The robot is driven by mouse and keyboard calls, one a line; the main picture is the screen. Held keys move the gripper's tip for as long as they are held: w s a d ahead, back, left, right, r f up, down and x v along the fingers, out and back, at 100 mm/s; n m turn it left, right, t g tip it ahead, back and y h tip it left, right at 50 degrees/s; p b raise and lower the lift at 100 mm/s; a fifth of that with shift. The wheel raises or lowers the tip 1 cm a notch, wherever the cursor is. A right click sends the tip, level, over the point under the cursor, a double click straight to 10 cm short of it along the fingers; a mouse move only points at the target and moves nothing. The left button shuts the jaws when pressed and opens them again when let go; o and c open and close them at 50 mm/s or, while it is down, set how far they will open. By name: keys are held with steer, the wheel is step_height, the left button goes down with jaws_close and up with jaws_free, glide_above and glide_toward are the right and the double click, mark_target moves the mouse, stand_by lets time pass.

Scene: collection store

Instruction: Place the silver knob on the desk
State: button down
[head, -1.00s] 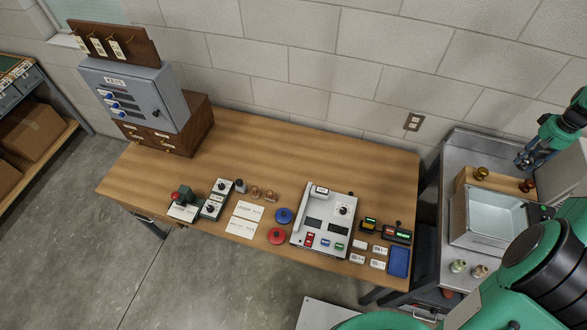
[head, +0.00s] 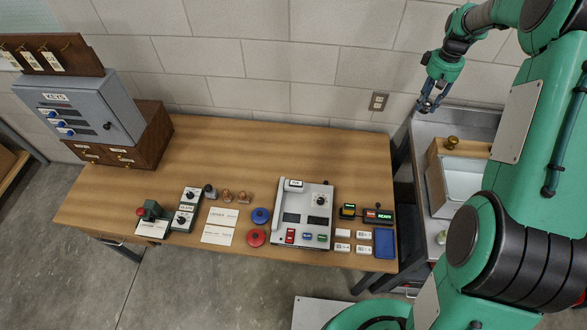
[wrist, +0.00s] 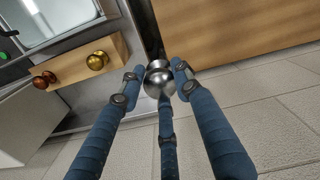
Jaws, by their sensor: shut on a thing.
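The silver knob (wrist: 159,80) is shiny and round, held between the fingertips of my gripper (wrist: 155,85) in the wrist view. My gripper is shut on it. In the head view my gripper (head: 428,106) is up near the wall, above the gap between the desk and the metal side counter. The knob is too small to make out there. The wooden desk (head: 235,148) is left of my gripper in the head view. Its wooden top (wrist: 235,25) also shows at the upper right of the wrist view.
The desk's front holds a grey console (head: 305,240), a blue tray (head: 385,244), red and blue discs, cards and switch boxes. A key cabinet (head: 88,110) stands at its left end. The back middle is bare. A brass knob (head: 451,142) sits on a wooden block at right.

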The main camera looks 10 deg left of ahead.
steer(key=s+a+n+b, duration=0.2)
steer(key=a, duration=0.6)
steer(key=s+a+n+b, duration=0.2)
steer(key=a, duration=0.6)
steer(key=f, duration=3.4)
steer(key=shift+a+f, duration=0.1)
steer(key=shift+a, duration=0.1)
steer(key=shift+w, duration=0.1)
steer(key=w, duration=0.5)
steer(key=w+f, duration=0.1)
steer(key=w, duration=0.9)
steer(key=shift+a+f+p, duration=0.15)
steer(key=shift+f+p, duration=0.1)
steer(key=shift+p, duration=0.05)
steer(key=shift+w, duration=0.1)
steer(key=shift+w, duration=0.15)
steer(key=shift+w+f, duration=0.2)
steer(key=shift+f, duration=1.55)
